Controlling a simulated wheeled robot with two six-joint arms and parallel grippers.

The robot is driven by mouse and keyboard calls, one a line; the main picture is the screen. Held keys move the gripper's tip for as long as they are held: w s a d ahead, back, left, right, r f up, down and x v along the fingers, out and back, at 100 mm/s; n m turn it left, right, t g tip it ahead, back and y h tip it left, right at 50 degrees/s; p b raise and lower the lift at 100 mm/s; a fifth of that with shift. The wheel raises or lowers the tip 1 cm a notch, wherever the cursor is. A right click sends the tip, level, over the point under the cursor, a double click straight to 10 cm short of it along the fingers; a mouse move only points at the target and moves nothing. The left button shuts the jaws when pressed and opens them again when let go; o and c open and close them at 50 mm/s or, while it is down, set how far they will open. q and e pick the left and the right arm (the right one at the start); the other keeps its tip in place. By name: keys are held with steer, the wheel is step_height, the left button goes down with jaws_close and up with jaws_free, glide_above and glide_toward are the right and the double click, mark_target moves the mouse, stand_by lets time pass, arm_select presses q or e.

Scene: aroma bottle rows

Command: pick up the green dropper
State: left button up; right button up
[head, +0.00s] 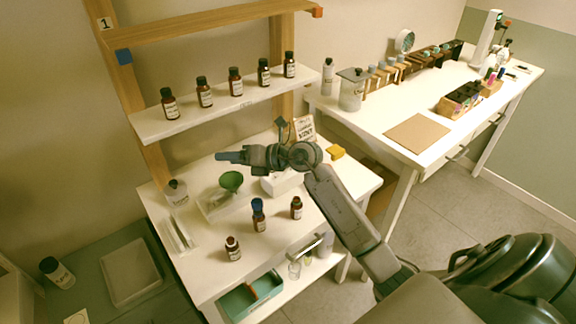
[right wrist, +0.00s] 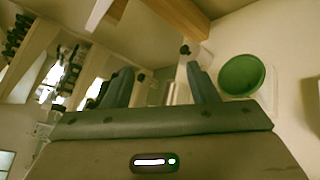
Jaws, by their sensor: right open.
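I cannot make out a green dropper clearly in either view. A green tray (head: 236,304) with a brown strip inside sits at the lower front of the white workbench; its contents are too small to tell. My right gripper (head: 222,156) reaches left above the workbench, near a green bowl (head: 231,180). In the right wrist view its two fingers (right wrist: 161,87) stand apart with nothing between them, and the green bowl (right wrist: 242,75) shows to the right of them. My left gripper is not in view.
Brown bottles (head: 235,83) stand in a row on the white shelf (head: 190,121). A blue-topped bottle (head: 258,218) and two brown bottles (head: 233,249) (head: 296,208) stand on the workbench (head: 200,262). A second table (head: 386,112) holds jars and a brown board (head: 418,133).

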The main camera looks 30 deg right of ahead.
steer(key=d+f+m+g+h, duration=0.15)
steer(key=d+g+h, duration=0.75)
steer(key=d, duration=1)
steer(key=f, duration=0.1)
steer(key=w+f+t+h+p, duration=0.1)
steer(key=f, duration=0.1)
steer(key=w+f+t+h, duration=0.1)
steer(key=f, duration=0.1)
steer(key=shift+a, duration=0.1)
steer(key=shift+w+f+p, duration=0.3)
steer(key=shift+f+p, duration=0.1)
steer(key=shift+p, duration=0.3)
steer(key=p+x, duration=0.1)
steer(key=x, duration=0.2)
steer(key=shift+w+f, duration=0.15)
steer(key=shift+f, duration=0.05)
steer(key=shift+w+d+f, duration=0.15)
steer(key=shift+d+f, duration=0.1)
steer(key=shift+f, duration=0.15)
steer(key=shift+c, duration=0.4)
steer(key=c, duration=0.6)
